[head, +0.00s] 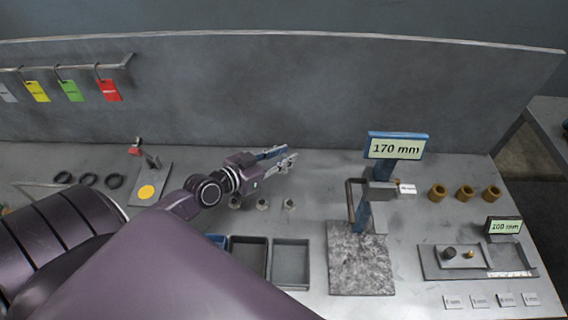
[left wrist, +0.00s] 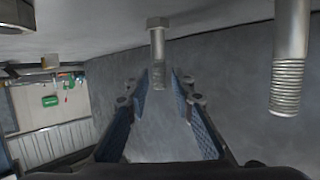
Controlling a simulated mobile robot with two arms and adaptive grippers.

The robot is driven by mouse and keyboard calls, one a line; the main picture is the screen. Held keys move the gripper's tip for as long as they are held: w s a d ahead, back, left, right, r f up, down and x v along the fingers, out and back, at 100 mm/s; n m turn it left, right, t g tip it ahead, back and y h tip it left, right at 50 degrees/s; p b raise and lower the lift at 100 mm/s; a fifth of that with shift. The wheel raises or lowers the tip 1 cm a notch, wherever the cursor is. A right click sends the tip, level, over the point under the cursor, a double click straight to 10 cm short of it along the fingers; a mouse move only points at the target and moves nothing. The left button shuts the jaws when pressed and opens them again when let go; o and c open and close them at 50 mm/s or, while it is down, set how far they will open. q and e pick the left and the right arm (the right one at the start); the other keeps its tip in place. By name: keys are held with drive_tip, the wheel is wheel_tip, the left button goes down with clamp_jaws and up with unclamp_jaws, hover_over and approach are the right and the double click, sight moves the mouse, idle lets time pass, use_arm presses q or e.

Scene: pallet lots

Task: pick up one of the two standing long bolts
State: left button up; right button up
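Two long bolts show in the left wrist view, where the picture looks upside down. One bolt (left wrist: 157,45) has its hex head at the bench surface and its threaded end lined up with the gap between my left fingertips. The other bolt (left wrist: 290,55) is larger in view at the right, outside the fingers. My left gripper (head: 287,157) is open, its blue-padded fingers also showing in the left wrist view (left wrist: 160,84); I see no finger contact with the bolt. In the head view I cannot clearly make out the long bolts near the gripper. My right gripper is not in view.
Small metal pieces (head: 262,204) stand below the gripper, behind grey trays (head: 291,241). A post with a 170 mm sign (head: 397,147) stands to the right on a stone plate (head: 360,280). Brass rings (head: 465,193) lie farther right. A grey wall (head: 300,90) closes the back.

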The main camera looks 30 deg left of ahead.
use_arm(q)
clamp_jaws()
drive_tip(key=shift+r, duration=0.1)
